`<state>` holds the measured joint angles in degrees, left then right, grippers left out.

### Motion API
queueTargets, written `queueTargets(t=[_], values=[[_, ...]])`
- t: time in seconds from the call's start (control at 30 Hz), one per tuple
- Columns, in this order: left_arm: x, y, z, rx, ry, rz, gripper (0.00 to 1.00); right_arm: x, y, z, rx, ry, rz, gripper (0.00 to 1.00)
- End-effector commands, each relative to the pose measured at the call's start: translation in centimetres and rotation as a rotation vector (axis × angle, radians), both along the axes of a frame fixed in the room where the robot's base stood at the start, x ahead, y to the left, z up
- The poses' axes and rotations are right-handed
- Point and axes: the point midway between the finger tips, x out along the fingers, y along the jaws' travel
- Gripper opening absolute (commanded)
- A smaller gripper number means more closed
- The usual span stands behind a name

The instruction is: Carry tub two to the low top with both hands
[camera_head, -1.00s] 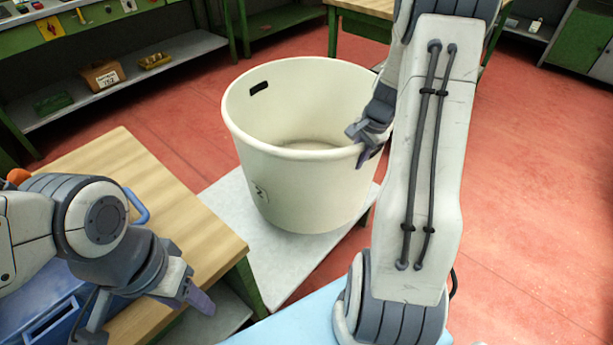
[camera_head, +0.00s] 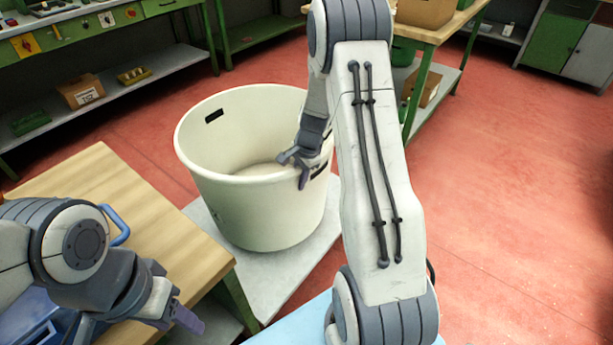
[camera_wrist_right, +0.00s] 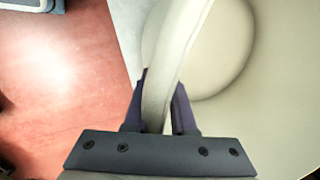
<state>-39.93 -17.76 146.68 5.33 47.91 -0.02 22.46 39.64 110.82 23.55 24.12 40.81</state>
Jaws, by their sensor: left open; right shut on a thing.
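A large cream tub (camera_head: 250,215) stands upright over a low pale grey top (camera_head: 262,290) in the head view. A dark hand slot shows in its far left wall. My right gripper (camera_head: 304,172) is at the tub's right rim. In the right wrist view the two fingers of my right gripper (camera_wrist_right: 160,105) are on either side of the tub's rim (camera_wrist_right: 172,70), shut on it. The tub is empty inside. My left gripper (camera_head: 145,330) is open and empty, low at the left, over the wooden table and apart from the tub.
A wooden-topped table (camera_head: 150,205) stands left of the tub, with a blue crate (camera_head: 35,320) by my left arm. A green bench (camera_head: 430,40) with boxes stands behind right. Red floor (camera_head: 520,200) is clear at right.

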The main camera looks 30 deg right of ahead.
Motion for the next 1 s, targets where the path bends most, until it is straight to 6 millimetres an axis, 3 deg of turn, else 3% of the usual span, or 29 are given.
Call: queueTargets(t=[0.33, 0.57, 0.6, 0.67, 1.0], values=[[0.0, 0.0, -1.3, 0.0, 0.0, 0.0, 0.53, 0.4, -0.2, -3.5, -0.007, -0.012, -0.002, 0.0], [0.0, 0.0, -1.2, 0.0, 0.0, 0.0, 0.53, 0.4, -0.3, -3.6, -0.008, -0.013, -0.003, 0.0], [0.0, 0.0, -1.2, 0.0, 0.0, 0.0, 0.53, 0.0, -0.1, -4.0, -0.001, 0.0, -0.001, 0.34], [0.0, 0.0, -1.3, 0.0, 0.0, 0.0, 0.53, 0.0, -0.1, -4.0, -0.001, 0.001, -0.001, 0.54], [0.0, 0.0, -1.1, 0.0, 0.0, 0.0, 0.53, 0.0, -0.1, -3.7, -0.001, -0.001, -0.001, 0.54]])
